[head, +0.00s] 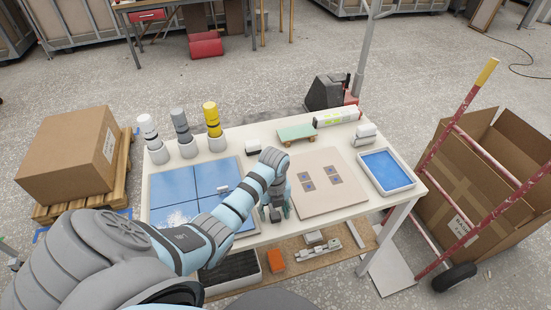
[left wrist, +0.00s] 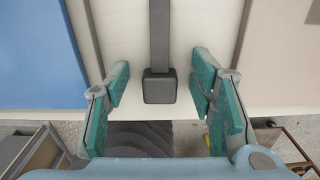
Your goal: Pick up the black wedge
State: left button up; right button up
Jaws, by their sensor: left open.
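A black bar with a thicker square end, which looks like the black wedge (left wrist: 160,84), lies on the white table in the left wrist view. It runs along the light strip between the blue tile panel and the beige board, thick end toward the table's near edge. My left gripper (head: 275,212) is open, with its fingers pointing down over this strip near the front edge. In the left wrist view its green-padded fingers (left wrist: 162,100) stand on either side of the thick end, apart from it. In the head view my arm and gripper hide the wedge. My right gripper is not in view.
The blue tile panel (head: 170,186) is left of the gripper, the beige board (head: 325,200) right. A blue tray (head: 387,171) stands at the table's right. Several bottles (head: 181,132) stand at the back left. A lower shelf (head: 340,246) holds an orange block (head: 276,260).

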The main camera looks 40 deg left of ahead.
pick_arm(q)
jog(key=shift+r, duration=0.25)
jog(key=shift+c, duration=1.3)
jog(key=shift+s, duration=0.1)
jog(key=c, duration=0.8)
